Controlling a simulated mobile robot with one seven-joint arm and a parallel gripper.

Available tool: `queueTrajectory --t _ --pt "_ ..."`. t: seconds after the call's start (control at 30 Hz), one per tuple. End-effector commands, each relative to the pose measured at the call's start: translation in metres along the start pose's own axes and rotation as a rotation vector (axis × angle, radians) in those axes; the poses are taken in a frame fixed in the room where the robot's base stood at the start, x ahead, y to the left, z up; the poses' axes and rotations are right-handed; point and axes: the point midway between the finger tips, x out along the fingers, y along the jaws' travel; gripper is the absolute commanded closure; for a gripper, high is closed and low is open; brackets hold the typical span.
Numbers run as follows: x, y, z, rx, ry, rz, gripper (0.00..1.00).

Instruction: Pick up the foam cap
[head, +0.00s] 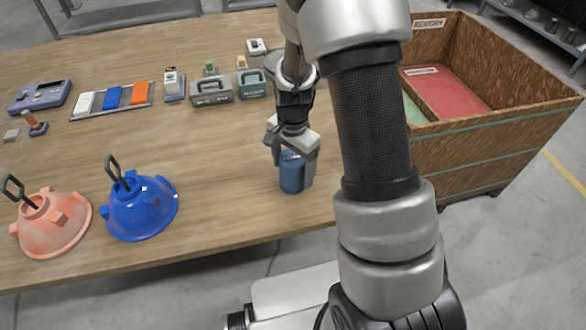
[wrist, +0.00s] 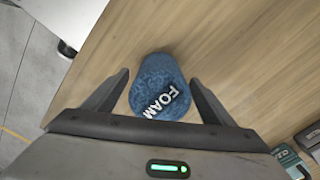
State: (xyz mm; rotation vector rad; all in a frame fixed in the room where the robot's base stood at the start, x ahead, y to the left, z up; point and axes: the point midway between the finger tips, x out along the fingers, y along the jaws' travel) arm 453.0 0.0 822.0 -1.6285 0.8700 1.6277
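The foam cap (head: 292,176) is a small blue rounded block standing on the wooden table near its front edge. In the wrist view the foam cap (wrist: 160,84) shows a speckled blue top with the white word FOAM. My gripper (head: 292,160) is right above and around it in the head view. In the wrist view my gripper (wrist: 158,90) is open, with one finger on each side of the foam cap. A gap shows between each finger and the cap. The cap's lower part is partly hidden by a finger in the head view.
A blue hood (head: 141,207) and an orange hood (head: 50,222) with black handles stand on the table (head: 215,160) to the left. Grey and green handled boxes (head: 211,91) and small items stand behind. A wooden bin (head: 490,130) is at the right.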

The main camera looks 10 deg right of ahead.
Motion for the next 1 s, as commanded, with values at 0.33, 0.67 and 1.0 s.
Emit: queueTrajectory --t 0.33,0.67,1.0 --pt "0.000 0.000 0.000 0.000 0.000 0.000 0.53" --pt "-0.024 -0.001 -0.001 0.000 0.003 -0.003 0.53" --pt "-0.088 0.000 -0.001 -0.003 0.002 -0.002 0.53"
